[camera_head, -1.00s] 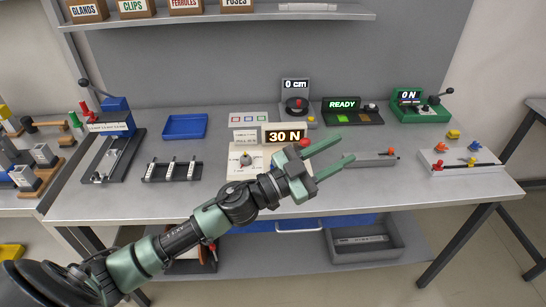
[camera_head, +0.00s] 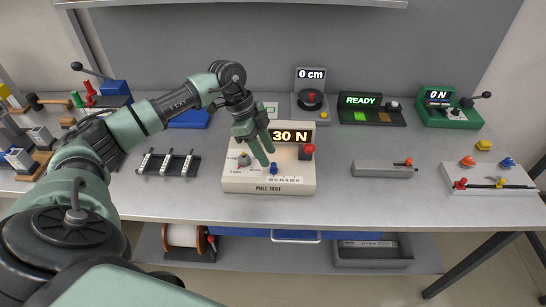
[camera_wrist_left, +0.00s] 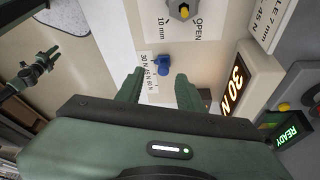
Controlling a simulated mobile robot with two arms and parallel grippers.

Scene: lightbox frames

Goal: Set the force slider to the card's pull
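The cream pull test box (camera_head: 240,182) has a display reading 30 N (camera_head: 292,136), which also shows in the left wrist view (camera_wrist_left: 235,85). Its blue slider knob (camera_head: 274,169) stands beside the printed force scale and shows in the left wrist view (camera_wrist_left: 162,66). A white card (camera_wrist_left: 272,20), partly cut off, shows "7 mm" and "45 N". My left gripper (camera_head: 266,152) is open and empty above the box. Its fingertips (camera_wrist_left: 158,84) point towards the knob, one on each side of its line; contact is not visible.
A red knob (camera_head: 308,149) stands at the box's right and a grey dial (camera_head: 244,159) at its left. The READY panel (camera_head: 372,110), the 0 cm unit (camera_head: 310,104) and the green 0 N unit (camera_head: 448,108) stand behind. A grey bar (camera_head: 382,170) lies right; bare table separates it from the box.

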